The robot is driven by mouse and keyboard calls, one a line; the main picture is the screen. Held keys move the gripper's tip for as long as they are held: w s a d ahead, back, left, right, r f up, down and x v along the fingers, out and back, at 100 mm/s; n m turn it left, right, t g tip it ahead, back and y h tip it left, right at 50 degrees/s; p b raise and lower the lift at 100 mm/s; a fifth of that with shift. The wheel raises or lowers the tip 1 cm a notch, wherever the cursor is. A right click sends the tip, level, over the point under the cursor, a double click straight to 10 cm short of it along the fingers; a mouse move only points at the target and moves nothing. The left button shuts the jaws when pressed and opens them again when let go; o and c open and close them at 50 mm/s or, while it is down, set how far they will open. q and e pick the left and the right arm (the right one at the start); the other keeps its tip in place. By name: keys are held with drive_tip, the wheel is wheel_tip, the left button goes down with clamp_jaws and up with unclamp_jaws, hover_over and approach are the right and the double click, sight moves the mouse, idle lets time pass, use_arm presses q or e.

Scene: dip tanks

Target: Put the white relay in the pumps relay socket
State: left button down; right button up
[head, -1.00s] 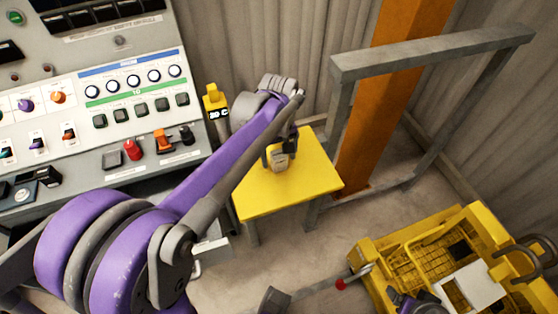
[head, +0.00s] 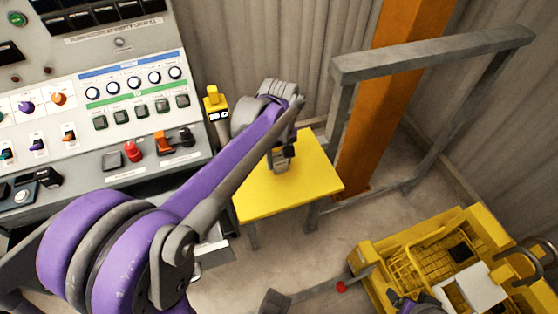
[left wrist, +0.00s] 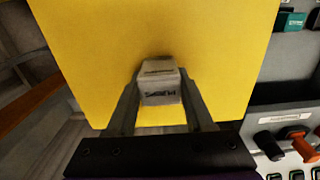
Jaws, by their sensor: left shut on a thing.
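The white relay (left wrist: 160,88) is a small pale block with dark lettering, gripped between the two fingers of my left gripper (left wrist: 160,100) in the left wrist view. In the head view my left gripper (head: 281,158) is over the yellow table (head: 255,198), and the relay is mostly hidden by the fingers. I cannot tell whether the relay still touches the table top. The grey control panel (head: 75,62) is at the left; I cannot make out which part of it is the pumps relay socket.
A yellow pendant-like box (head: 217,98) stands between the panel and my left arm. A grey metal frame (head: 430,55) and an orange post (head: 375,120) are behind the table. A yellow crate (head: 375,275) sits at the lower right.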

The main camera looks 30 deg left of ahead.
sight(279, 156)
use_arm(q)
drive_tip(key=shift+r, duration=0.1)
wheel_tip(279, 156, up, 10)
drive_tip(key=shift+f+p, duration=0.1)
drive_tip(key=shift+p, duration=0.7)
